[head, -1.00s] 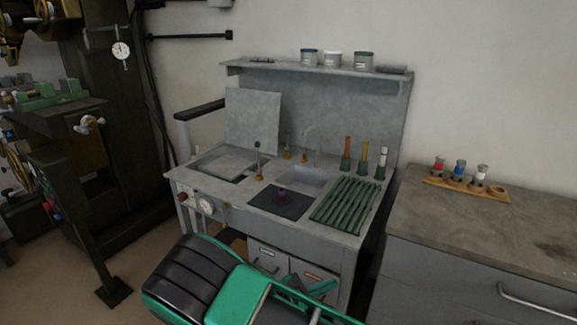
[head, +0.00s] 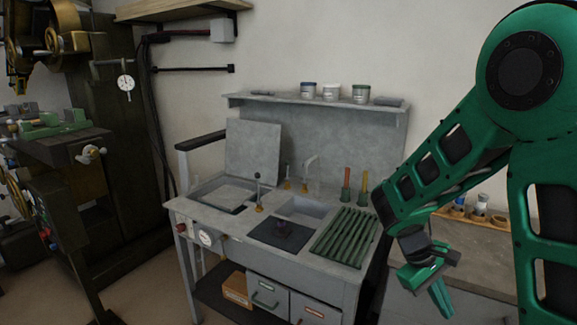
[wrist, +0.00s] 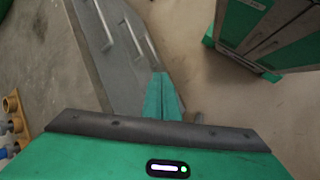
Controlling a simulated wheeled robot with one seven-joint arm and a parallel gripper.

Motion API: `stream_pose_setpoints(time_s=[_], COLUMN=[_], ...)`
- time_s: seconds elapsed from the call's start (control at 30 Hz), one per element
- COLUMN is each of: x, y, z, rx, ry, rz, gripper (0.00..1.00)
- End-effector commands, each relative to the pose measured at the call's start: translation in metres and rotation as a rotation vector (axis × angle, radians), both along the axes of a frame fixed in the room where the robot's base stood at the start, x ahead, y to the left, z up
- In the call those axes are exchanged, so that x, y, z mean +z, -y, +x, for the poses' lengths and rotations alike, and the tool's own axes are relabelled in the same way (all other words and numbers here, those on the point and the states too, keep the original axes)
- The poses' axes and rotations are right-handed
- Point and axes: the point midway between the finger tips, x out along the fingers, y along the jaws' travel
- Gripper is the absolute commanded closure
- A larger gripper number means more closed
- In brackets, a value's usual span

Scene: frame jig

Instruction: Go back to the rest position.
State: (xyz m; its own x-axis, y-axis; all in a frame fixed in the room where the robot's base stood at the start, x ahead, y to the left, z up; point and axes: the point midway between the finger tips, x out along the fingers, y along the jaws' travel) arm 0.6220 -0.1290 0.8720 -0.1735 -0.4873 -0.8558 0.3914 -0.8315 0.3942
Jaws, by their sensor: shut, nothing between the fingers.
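My gripper (head: 440,298) hangs at the lower right of the head view, in front of the grey cabinet. Its fingers are shut and hold nothing. In the wrist view the closed green fingers (wrist: 162,98) point down past the drawer fronts toward the floor. My green arm fills the right side of the head view and hides part of the cabinet and the wooden rack behind it.
A grey workbench (head: 325,268) with a sink, dark mat and green ribbed rack (head: 345,236) stands left of my gripper. The cabinet top (head: 475,255) bears a wooden holder (head: 470,216) with small bottles. A dark machine (head: 90,170) stands at far left. Floor (wrist: 215,105) lies open below.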

Motion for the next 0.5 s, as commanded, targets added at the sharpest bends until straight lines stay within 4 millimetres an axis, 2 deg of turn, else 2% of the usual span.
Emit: stream_pose_setpoints(time_s=[0.03,0.2,0.5], x=[0.010,0.036,0.074], y=[0.010,0.032,0.051], z=[-0.011,-0.049,-0.122], rx=[-0.064,-0.258,-0.574], ry=[0.026,0.101,0.237], rz=[0.033,0.130,0.274], gripper=[1.00,1.00,1.00])
